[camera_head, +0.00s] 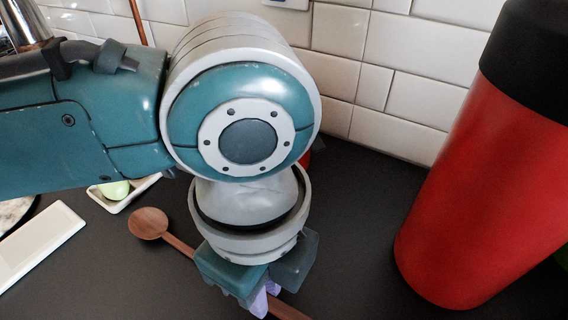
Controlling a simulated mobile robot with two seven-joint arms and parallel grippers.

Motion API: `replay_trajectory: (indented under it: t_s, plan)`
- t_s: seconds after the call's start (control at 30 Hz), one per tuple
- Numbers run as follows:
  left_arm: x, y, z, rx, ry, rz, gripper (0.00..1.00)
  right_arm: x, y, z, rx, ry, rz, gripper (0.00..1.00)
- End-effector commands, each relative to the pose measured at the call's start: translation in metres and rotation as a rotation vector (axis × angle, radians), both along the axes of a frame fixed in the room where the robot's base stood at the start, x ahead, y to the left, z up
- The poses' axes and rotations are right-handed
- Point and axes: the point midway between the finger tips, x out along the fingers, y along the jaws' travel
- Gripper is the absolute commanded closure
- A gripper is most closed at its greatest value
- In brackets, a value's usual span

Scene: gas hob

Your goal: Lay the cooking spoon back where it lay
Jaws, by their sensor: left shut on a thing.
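The wooden cooking spoon (148,223) is in the lower middle of the head view, its round bowl to the left and its handle running down to the right under my left gripper. My left gripper (262,301) points down and is shut on the spoon's handle. The fingers hide part of the handle, which shows again to their right. I cannot tell whether the spoon touches the dark counter (365,215). My right gripper is not in view.
A large red canister (487,175) with a black lid stands at the right. A small white dish (121,195) with a green item and a pale flat tray (38,245) lie at the left. A white tiled wall (400,75) closes off the back. The counter between gripper and canister is clear.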

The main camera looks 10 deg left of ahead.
Motion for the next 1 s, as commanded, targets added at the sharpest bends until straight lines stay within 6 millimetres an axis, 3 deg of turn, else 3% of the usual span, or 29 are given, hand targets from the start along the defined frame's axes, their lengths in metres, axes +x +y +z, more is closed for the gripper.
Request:
replay_trajectory:
  t_s: [0.07, 0.1, 0.37, 0.67, 0.77, 1.0]
  plan:
    - [0.000, 0.000, 0.000, 0.000, 0.000, 0.000, 1.00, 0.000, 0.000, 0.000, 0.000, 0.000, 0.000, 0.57]
    - [0.000, 0.000, 0.000, 0.000, 0.000, 0.000, 0.78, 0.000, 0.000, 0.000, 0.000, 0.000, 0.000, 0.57]
    - [0.000, 0.000, 0.000, 0.000, 0.000, 0.000, 0.49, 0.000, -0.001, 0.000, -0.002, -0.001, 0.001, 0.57]
    - [0.000, 0.000, 0.003, 0.000, -0.001, 0.000, 0.48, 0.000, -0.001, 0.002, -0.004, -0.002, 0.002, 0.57]
    - [0.000, 0.000, 0.015, -0.001, -0.002, -0.001, 0.48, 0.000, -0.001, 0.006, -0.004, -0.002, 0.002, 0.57]
    - [0.001, 0.000, 0.064, -0.002, -0.002, -0.001, 0.48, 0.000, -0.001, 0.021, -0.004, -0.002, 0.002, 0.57]
